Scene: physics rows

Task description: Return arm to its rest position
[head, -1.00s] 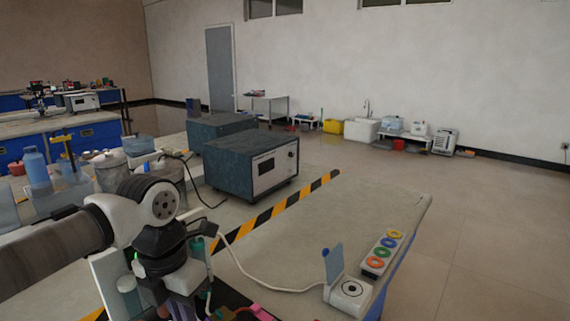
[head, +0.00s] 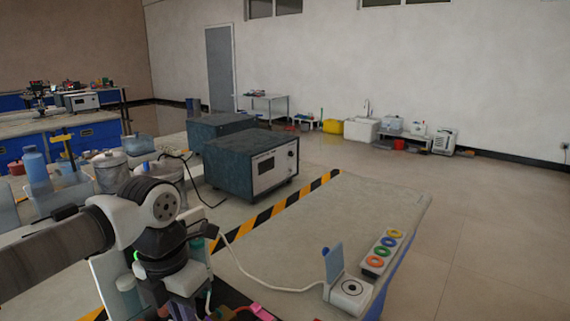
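My arm reaches in from the lower left of the head view, with a white and black wrist joint. My gripper (head: 178,307) points down at the bottom edge, dark and mostly hidden by the wrist and the frame's edge. Its fingers cannot be made out, so I cannot tell whether it is open or holds anything. Small purple and pink things show close beside it.
The grey bench (head: 330,225) has a black-and-yellow stripe (head: 262,215). A white device (head: 348,292) with a blue flap and a strip of coloured rings (head: 383,252) lie at its right end. Box instruments (head: 250,165) stand behind. Metal pots (head: 110,172) and bottles crowd the left.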

